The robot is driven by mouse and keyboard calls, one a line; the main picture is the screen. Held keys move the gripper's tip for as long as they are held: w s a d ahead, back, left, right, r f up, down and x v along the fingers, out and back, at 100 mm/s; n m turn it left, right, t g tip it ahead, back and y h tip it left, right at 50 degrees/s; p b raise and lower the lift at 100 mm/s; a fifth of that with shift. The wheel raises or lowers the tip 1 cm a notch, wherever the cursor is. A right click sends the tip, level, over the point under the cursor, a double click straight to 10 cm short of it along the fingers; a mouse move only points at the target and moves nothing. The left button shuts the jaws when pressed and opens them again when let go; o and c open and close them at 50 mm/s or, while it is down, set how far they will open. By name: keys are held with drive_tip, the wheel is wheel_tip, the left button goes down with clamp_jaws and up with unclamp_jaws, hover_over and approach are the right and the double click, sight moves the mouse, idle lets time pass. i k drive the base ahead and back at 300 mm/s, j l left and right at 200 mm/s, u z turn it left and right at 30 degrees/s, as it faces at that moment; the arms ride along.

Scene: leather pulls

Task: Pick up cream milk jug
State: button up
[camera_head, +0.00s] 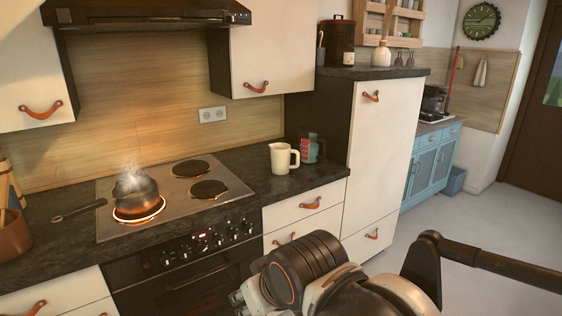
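The cream milk jug (280,158) stands upright on the dark countertop, right of the stove. Its handle points to the right. My gripper (240,301) is at the bottom of the view, lower than the counter and in front of the drawers and oven, well apart from the jug. Only part of it shows at the frame's edge, and its fingertips are not clear, so I cannot tell whether it is open or shut.
A blue-grey container (311,149) stands close behind the jug's handle. A steaming pot (136,193) sits on a glowing burner of the cooktop (180,212). A tall white cabinet (378,160) rises right of the counter. The counter in front of the jug (285,184) is clear.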

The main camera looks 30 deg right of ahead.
sight(280, 153)
drive_tip(key=i+l, duration=1.6)
drive_tip(key=l, duration=0.25)
drive_tip(key=z, duration=0.05)
